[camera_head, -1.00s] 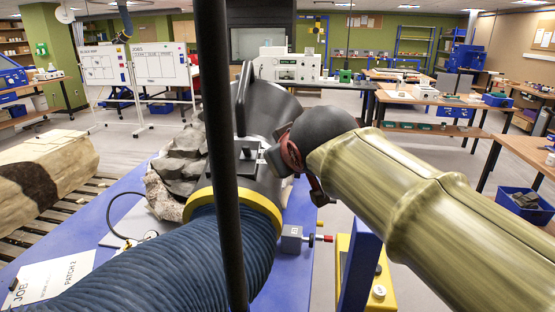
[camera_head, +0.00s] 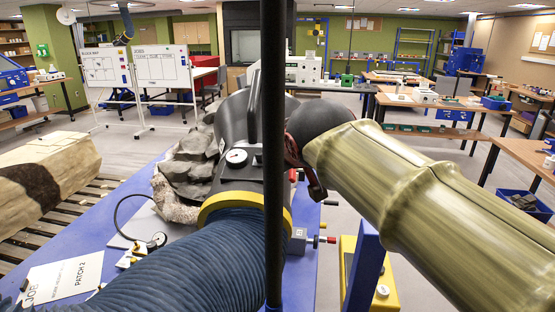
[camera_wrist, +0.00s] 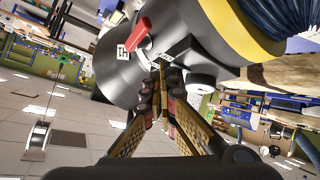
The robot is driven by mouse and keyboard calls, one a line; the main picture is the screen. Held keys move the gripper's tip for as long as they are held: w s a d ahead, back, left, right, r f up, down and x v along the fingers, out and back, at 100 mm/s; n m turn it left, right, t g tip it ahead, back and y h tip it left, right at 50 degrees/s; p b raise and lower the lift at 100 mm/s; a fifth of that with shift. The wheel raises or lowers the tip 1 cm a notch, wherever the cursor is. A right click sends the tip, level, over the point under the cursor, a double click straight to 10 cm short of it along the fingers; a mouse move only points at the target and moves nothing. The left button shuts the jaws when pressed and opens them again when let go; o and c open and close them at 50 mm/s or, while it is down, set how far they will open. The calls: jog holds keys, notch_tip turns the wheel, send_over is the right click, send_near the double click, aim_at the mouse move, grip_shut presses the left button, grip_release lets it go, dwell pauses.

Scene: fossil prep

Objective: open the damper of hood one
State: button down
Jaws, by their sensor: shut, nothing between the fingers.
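The hood is a dark grey cone (camera_head: 232,122) with a yellow collar (camera_head: 215,203) and a blue corrugated hose (camera_head: 200,262); a round gauge (camera_head: 236,157) faces me on it. In the wrist view the hood (camera_wrist: 185,38) fills the top, with its yellow collar (camera_wrist: 232,28). A red lever (camera_wrist: 134,34) stands on it beside a small white label, left of the fingers. My gripper (camera_wrist: 160,82) is shut and empty, its tips at or very close to the hood; contact is unclear.
A black upright pole (camera_head: 273,150) crosses the head view in front of the hood. The blue table (camera_head: 75,235) holds a grey rocky fossil block (camera_head: 187,158), a paper sheet (camera_head: 65,278) and small valves. A plaster-like block (camera_head: 40,170) lies on a pallet at left. Benches stand at right.

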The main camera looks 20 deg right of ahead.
jog(key=s+d+r+p, duration=0.1)
jog(key=s+d, duration=0.1)
jog(key=s, duration=0.7)
jog(key=shift+d, duration=0.35)
jog(key=shift+w, duration=0.1)
jog(key=s+f+m+g, duration=0.1)
jog(key=s+f+g, duration=0.1)
jog(key=s+f, duration=0.3)
jog(key=s+f+m+g, duration=0.1)
jog(key=s+f, duration=0.5)
jog(key=f, duration=0.6)
jog(key=s+f+m+g+y, duration=0.1)
jog(key=s+f+g, duration=0.2)
jog(key=f, duration=0.6)
jog(key=shift+s+a+m, duration=0.3)
jog(key=shift+s+a, duration=0.15)
jog(key=shift+s, duration=0.7)
jog(key=shift+p, duration=0.3)
